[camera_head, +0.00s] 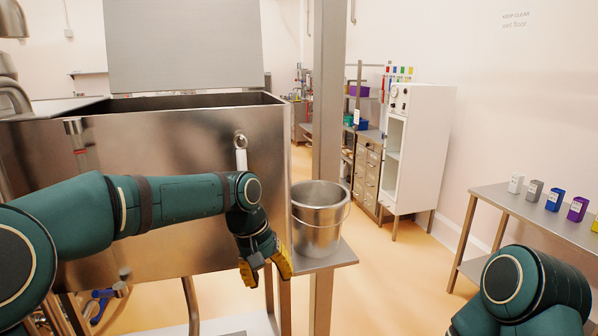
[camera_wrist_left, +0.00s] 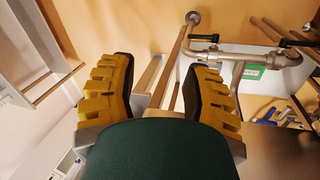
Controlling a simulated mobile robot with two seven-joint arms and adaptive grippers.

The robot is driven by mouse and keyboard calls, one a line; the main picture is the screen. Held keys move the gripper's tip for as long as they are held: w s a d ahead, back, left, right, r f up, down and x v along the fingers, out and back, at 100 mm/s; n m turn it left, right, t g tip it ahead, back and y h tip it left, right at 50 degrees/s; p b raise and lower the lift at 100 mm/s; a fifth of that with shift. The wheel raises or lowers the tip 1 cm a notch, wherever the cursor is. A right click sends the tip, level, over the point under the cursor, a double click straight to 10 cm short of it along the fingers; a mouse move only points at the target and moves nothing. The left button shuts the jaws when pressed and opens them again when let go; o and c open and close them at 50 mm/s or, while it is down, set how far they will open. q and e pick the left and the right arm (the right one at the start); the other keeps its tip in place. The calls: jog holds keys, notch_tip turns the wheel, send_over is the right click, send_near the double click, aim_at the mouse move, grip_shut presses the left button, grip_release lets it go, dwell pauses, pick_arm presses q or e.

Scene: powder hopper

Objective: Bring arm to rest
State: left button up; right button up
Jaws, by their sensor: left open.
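My left arm (camera_head: 170,198) reaches in from the left across the front of the steel hopper. My left gripper (camera_head: 268,274) hangs at its end and points down, in front of the hopper's right edge and left of the steel bucket. It is open and empty. In the left wrist view its two yellow-padded fingers (camera_wrist_left: 162,75) stand apart with nothing between them. My right arm (camera_head: 525,290) shows only in part at the bottom right. Its gripper is out of view.
The steel hopper (camera_head: 190,150) has its lid (camera_head: 185,45) raised. The steel bucket (camera_head: 318,225) stands on a small shelf (camera_head: 335,258) close to my left gripper. A steel post (camera_head: 325,90) rises behind it. A side table (camera_head: 530,213) holds several coloured containers. Open floor (camera_head: 410,270) lies between.

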pick_arm(q)
jog(key=s+f+h+b, duration=0.1)
jog(key=s+f, duration=0.2)
jog(key=f, duration=1)
jog(key=s+f+h+b, duration=0.1)
jog(key=s+f, duration=0.2)
jog(key=f, duration=1)
jog(key=s+a+f+n+t+y+b, duration=0.1)
jog(key=s+a+f, duration=0.3)
jog(key=s+f, duration=0.9)
jog(key=shift+s+f+t, duration=0.15)
jog(key=shift+s+t, duration=0.15)
jog(key=shift+s, duration=0.25)
jog(key=shift+s, duration=0.1)
